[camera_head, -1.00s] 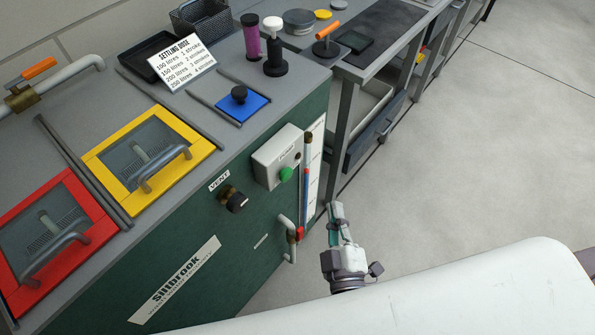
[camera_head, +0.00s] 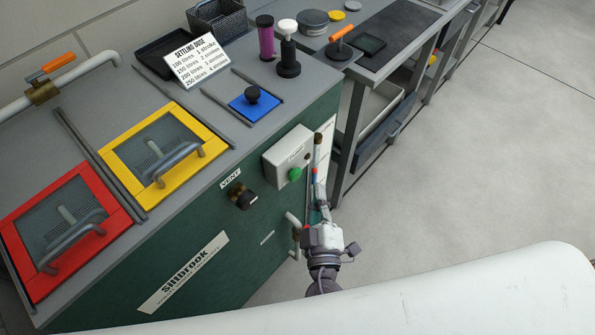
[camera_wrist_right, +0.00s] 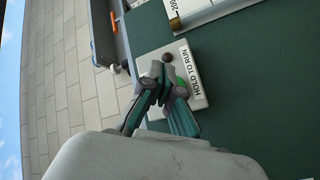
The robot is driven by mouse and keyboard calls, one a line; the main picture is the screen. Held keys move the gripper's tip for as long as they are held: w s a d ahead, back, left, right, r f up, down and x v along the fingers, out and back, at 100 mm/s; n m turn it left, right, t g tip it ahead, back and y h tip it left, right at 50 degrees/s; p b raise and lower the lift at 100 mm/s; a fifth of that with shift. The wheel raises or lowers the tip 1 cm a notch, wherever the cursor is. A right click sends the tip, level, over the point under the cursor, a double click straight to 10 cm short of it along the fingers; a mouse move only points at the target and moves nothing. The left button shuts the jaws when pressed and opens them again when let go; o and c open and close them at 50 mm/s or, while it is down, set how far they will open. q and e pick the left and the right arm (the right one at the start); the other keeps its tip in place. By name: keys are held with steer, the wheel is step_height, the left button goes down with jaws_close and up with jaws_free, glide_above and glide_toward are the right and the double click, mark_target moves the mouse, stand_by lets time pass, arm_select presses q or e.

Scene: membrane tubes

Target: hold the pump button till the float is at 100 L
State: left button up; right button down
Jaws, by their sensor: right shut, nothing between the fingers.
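The green pump button (camera_head: 295,174) sits on a white control box (camera_head: 276,165) on the front of the green cabinet. In the wrist view the box (camera_wrist_right: 192,99) reads "HOLD TO RUN", and my fingers hide most of the green button (camera_wrist_right: 180,82). The upright gauge tube (camera_head: 318,150) stands right of the box; its lower part is hidden behind my right gripper, and I cannot read the float's level. My right gripper (camera_head: 319,182) is shut and empty, in front of the tube and right of the button in the head view. Contact with the button is not visible. My left gripper is out of view.
A black vent knob (camera_head: 247,198) and a bent pipe (camera_head: 292,222) stick out of the cabinet front near my right gripper. On top are yellow (camera_head: 113,150) and red (camera_head: 19,215) framed hatches and a dose card (camera_head: 196,60). Floor (camera_head: 480,160) at right is clear.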

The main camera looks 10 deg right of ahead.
mark_target(294, 174)
steer(key=shift+w+a+b, duration=0.3)
steer(key=shift+w+a, duration=0.45)
steer(key=shift+w, duration=0.2)
stand_by(0.6)
steer(key=shift+f, duration=0.1)
steer(key=shift+w+a+b, duration=0.25)
steer(key=shift+w+b, duration=0.1)
steer(key=shift+w+a, duration=0.35)
steer(key=shift+w, duration=0.1)
stand_by(5.5)
